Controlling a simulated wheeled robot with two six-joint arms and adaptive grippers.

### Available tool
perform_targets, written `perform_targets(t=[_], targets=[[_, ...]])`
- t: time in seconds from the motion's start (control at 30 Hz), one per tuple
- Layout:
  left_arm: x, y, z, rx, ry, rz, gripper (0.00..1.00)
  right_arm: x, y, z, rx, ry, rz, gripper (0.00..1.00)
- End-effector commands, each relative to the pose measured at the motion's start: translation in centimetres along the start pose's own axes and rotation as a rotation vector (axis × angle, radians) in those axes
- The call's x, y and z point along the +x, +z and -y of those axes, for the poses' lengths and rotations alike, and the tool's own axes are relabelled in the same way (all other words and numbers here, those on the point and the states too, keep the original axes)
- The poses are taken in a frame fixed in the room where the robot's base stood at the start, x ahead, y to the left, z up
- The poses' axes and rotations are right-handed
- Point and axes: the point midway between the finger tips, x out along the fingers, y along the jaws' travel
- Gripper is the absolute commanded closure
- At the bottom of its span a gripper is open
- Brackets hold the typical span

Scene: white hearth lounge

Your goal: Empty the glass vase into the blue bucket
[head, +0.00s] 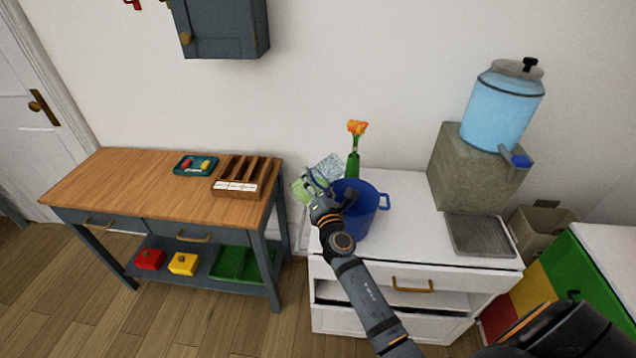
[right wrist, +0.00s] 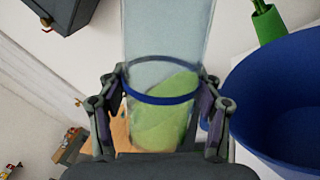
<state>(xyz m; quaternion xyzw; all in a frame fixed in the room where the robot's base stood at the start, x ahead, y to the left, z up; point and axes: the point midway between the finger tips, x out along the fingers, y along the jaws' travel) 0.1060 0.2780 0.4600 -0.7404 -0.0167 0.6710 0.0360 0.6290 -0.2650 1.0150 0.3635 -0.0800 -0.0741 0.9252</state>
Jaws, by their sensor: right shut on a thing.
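The glass vase (head: 328,166) is clear with a blue band, and it also shows in the right wrist view (right wrist: 165,40). Pale green contents (right wrist: 165,122) sit in its lower part with a slanted top edge. My right gripper (head: 317,187) is shut around the vase at the band; its fingers (right wrist: 160,92) press on both sides. The vase leans in the head view, its clear part toward the upper right. The blue bucket (head: 373,208) stands on the white cabinet, just right of the gripper; its wall also shows in the right wrist view (right wrist: 270,105). My left gripper is out of view.
A green bottle with an orange flower (head: 353,165) stands behind the bucket. A blue dispenser (head: 500,108) sits on a stone block (head: 468,165) at the right, beside a metal tray (head: 480,236). A wooden table (head: 120,190) with a slotted box (head: 238,192) is at the left.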

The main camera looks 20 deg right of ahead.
Motion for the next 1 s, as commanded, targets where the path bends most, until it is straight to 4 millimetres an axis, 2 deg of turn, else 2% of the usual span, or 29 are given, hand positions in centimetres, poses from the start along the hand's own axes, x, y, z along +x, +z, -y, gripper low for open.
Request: perform_targets(t=[0.77,1.0], targets=[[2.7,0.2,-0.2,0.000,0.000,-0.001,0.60,-0.2,-1.4,0.7,0.133,0.002,0.020,0.90],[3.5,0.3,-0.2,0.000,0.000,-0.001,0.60,-0.3,-1.6,0.6,0.225,0.001,0.032,0.90]])
